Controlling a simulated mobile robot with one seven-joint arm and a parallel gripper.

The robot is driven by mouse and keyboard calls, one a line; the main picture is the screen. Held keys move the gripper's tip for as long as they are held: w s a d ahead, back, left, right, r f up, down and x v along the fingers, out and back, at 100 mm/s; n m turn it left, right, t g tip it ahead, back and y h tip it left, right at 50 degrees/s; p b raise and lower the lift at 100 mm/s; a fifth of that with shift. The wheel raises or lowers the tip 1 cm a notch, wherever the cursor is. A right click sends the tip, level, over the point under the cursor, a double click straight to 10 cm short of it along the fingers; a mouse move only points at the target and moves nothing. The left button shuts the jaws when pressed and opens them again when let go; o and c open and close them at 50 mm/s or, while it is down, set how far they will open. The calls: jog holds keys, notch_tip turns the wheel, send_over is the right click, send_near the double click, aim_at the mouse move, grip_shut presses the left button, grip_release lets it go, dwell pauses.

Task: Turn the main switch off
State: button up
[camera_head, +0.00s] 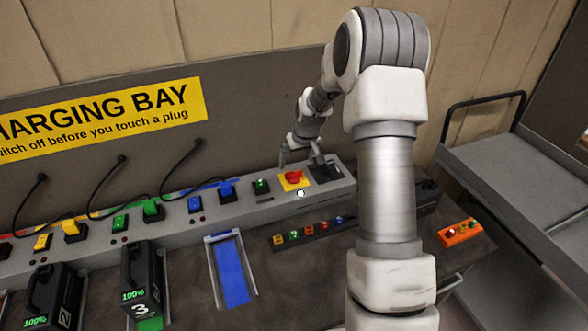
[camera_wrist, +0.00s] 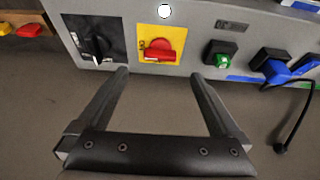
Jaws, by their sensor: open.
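The main switch appears to be the red rotary knob (camera_wrist: 160,50) on a yellow plate, set in a grey panel. It also shows in the head view, as a red knob (camera_head: 293,176) on yellow. In the wrist view the knob's grip lies roughly crosswise; its label is too small to read. My gripper (camera_wrist: 160,75) is open and empty, its fingers apart and pointing toward the red knob, one to each side of it in the picture. I see no contact. In the head view my gripper (camera_head: 298,155) is small, just above the knob.
A black rotary knob (camera_wrist: 97,46) on a dark plate sits beside the red one. On the other side are a green button (camera_wrist: 221,60) and a blue plug (camera_wrist: 280,70) with a black cable. Battery packs (camera_head: 142,280) and a blue-floored empty slot (camera_head: 232,270) stand in front.

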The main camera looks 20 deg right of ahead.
aim_at(293, 172)
jog(key=x, duration=0.7)
jog(key=shift+w+f+p, duration=0.1)
jog(key=shift+f+p, duration=0.05)
jog(key=shift+p, duration=0.25)
jog(key=shift+c, duration=0.3)
jog(key=c, duration=1.3)
jog(key=shift+o, duration=0.2)
